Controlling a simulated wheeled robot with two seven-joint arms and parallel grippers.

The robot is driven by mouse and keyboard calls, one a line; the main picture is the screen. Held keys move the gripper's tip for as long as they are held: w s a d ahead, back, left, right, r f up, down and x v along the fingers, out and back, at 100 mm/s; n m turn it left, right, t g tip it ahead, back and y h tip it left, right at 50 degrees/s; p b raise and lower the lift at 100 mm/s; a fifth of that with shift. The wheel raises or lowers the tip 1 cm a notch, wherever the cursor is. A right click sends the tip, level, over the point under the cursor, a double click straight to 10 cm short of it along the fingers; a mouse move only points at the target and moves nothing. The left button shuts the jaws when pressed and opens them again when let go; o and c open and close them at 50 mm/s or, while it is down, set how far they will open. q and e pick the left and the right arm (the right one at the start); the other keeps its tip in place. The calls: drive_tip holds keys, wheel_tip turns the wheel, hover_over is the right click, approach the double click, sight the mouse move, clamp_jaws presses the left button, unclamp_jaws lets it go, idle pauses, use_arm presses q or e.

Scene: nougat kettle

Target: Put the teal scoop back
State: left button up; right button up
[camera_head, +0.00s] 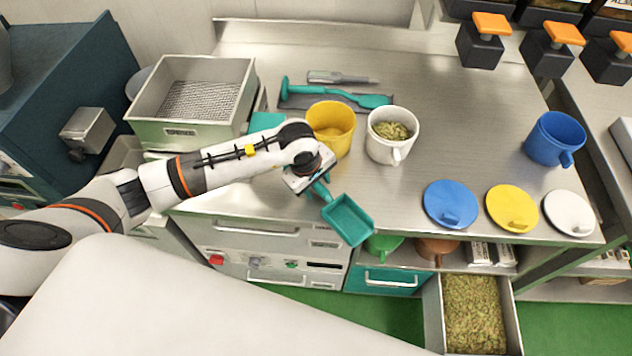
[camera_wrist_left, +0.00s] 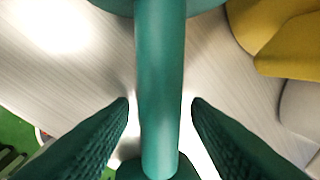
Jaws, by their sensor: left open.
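The teal scoop (camera_head: 347,220) shows at the counter's front edge in the head view, its pan toward the lower right, overlapping the edge. Whether it rests on the counter is unclear. My left gripper (camera_head: 319,186) is at its handle, partly hidden by the wrist. In the left wrist view the scoop's round teal handle (camera_wrist_left: 160,70) runs between the two dark fingers of my left gripper (camera_wrist_left: 161,104). The fingers stand open, with a visible gap on each side of the handle. My right gripper is not in view.
A yellow cup (camera_head: 331,128) and a white mug (camera_head: 391,140) with green bits stand just behind the gripper. A long teal utensil (camera_head: 345,93) lies farther back. Blue (camera_head: 450,204), yellow (camera_head: 512,208) and white lids (camera_head: 568,212) lie right. An open drawer (camera_head: 434,312) holds green bits.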

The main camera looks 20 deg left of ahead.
use_arm(q)
drive_tip(key=shift+r, duration=0.6)
drive_tip(key=b+v, duration=0.3)
drive_tip(key=v, duration=0.8)
drive_tip(key=shift+s, duration=0.1)
